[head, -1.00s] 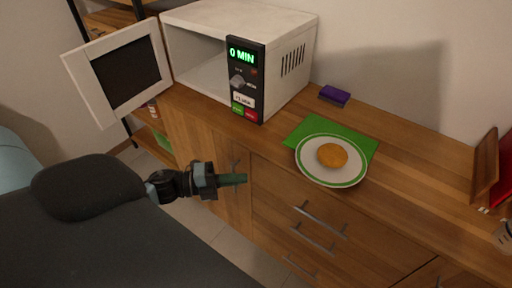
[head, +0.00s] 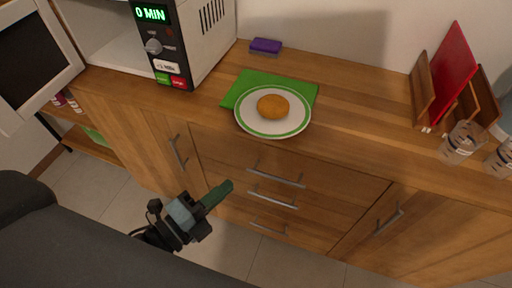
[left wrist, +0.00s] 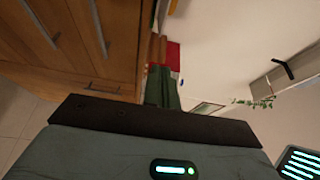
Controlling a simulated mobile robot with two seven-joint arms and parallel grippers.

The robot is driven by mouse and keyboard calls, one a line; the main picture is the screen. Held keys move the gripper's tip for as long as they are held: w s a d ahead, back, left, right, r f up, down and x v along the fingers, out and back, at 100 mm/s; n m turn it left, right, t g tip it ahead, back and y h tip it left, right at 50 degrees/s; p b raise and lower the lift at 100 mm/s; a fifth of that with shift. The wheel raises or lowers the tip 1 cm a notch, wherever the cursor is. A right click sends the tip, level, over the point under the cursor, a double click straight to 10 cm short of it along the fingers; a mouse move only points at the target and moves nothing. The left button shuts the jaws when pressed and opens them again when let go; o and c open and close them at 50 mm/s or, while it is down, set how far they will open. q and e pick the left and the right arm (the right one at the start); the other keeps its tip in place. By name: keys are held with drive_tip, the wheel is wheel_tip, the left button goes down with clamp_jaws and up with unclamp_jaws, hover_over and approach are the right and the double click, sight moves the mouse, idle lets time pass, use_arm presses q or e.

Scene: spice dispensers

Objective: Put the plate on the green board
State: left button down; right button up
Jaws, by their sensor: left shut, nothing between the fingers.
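A white plate with a green rim (head: 246,119) holds a round orange-brown food item (head: 273,106). The plate rests partly on the green board (head: 243,87) and partly over the bare wood at the counter's front edge. The board lies flat on the counter. My left gripper (head: 222,190) is shut and empty, in front of the drawers, below and to the left of the plate. Its closed fingers also show in the left wrist view (left wrist: 161,88), where neither the plate nor the board shows. My right gripper is not in view.
A microwave (head: 212,50) with its door (head: 30,62) open stands at the left of the wooden counter (head: 350,95). A purple sponge (head: 266,46) lies behind the board. A rack with a red board (head: 452,68) and glasses (head: 461,142) stand at the right. Drawer handles (head: 272,199) stick out in front.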

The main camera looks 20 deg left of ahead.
use_arm(q)
drive_tip(key=shift+w, duration=0.15)
drive_tip(key=w+a+p+x, duration=0.1)
drive_tip(key=a+x, duration=0.1)
drive_tip(key=x, duration=1)
drive_tip(key=shift+w+p, duration=0.4)
